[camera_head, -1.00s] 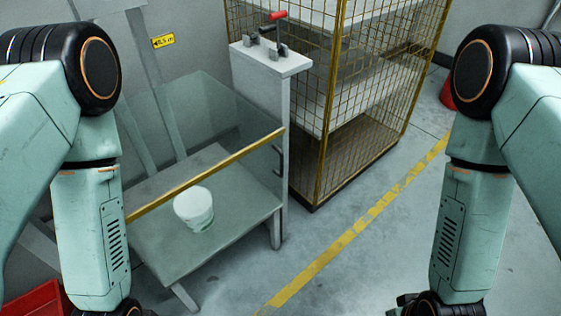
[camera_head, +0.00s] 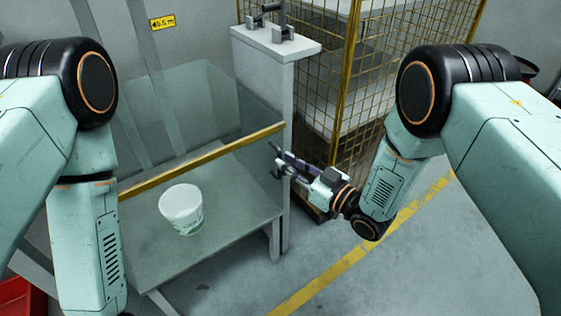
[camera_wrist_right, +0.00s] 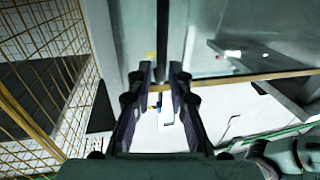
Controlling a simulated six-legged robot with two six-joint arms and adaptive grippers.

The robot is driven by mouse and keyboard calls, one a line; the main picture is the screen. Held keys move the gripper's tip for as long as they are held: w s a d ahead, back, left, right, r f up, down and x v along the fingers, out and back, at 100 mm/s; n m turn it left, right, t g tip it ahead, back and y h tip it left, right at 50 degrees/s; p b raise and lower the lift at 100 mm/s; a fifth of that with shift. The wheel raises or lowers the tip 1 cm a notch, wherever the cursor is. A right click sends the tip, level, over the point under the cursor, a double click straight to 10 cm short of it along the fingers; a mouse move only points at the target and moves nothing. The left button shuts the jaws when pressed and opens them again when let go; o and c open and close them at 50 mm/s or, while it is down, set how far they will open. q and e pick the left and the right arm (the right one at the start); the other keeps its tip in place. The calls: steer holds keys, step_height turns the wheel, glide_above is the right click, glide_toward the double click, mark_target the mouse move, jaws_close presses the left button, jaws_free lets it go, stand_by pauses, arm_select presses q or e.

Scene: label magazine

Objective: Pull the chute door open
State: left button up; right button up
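In the head view a clear panel, seemingly the chute door (camera_head: 185,105), stands left of a white post (camera_head: 265,85). A yellow bar (camera_head: 215,155) crosses in front of it. My right gripper (camera_head: 281,162) is at the post's lower part, where it covers the dark handle. In the right wrist view the two fingers (camera_wrist_right: 161,72) stand apart, with a dark upright bar (camera_wrist_right: 162,35) in line with the gap between them. Whether they touch it is not clear. My left arm hangs at the left; its gripper is out of frame.
A yellow mesh cage (camera_head: 375,85) with shelves is behind my right gripper. A red bin (camera_head: 22,298) is at the lower left. The floor by the yellow line (camera_head: 320,280) is clear.

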steer(key=x, duration=0.3)
steer(key=shift+a+b, duration=0.15)
steer(key=shift+b, duration=0.25)
jaws_close()
stand_by(0.4)
